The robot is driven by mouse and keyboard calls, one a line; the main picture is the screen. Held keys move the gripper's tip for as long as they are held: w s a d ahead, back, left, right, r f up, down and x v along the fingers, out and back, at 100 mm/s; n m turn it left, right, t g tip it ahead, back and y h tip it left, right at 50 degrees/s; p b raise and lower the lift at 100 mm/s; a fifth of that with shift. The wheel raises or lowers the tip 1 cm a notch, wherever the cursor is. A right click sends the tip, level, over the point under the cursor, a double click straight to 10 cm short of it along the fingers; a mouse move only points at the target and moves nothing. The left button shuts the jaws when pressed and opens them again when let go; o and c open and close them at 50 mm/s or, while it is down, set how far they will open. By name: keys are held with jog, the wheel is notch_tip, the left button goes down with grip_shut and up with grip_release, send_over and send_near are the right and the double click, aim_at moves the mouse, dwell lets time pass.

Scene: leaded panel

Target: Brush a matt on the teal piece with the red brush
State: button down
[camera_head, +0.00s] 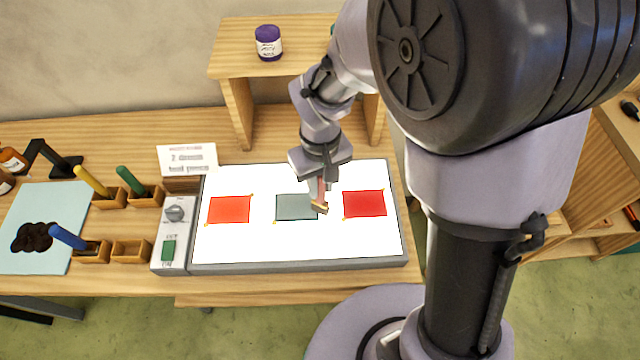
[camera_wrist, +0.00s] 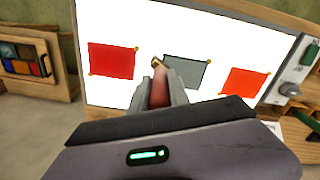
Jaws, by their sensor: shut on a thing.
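The teal piece (camera_head: 294,207) is a grey-teal rectangle lying on the lit white panel, between two red pieces. It also shows in the wrist view (camera_wrist: 186,71). My gripper (camera_head: 321,180) is shut on the red brush (camera_head: 321,192), whose red handle shows between the fingers in the wrist view (camera_wrist: 159,90). The brush points down, its tan tip at the right edge of the teal piece, by a corner. I cannot tell whether the tip touches the surface. My arm covers part of the panel's back edge.
The light panel (camera_head: 300,245) has a switch box (camera_head: 172,245) on its left. Wooden holders hold yellow, green and blue brushes; one holder (camera_head: 132,251) is empty. A pale blue mat (camera_head: 30,205) bears a dark puddle (camera_head: 36,237). A wooden shelf (camera_head: 228,62) with a purple jar (camera_head: 268,43) stands behind.

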jog(key=shift+a+r+p, duration=0.15)
jog(key=shift+r+p, duration=1.2)
jog(key=shift+r, duration=0.55)
jog(key=shift+a+r+p, duration=0.1)
jog(key=shift+r+p, duration=1.2)
jog(key=shift+r, duration=0.55)
jog(key=shift+f, duration=0.1)
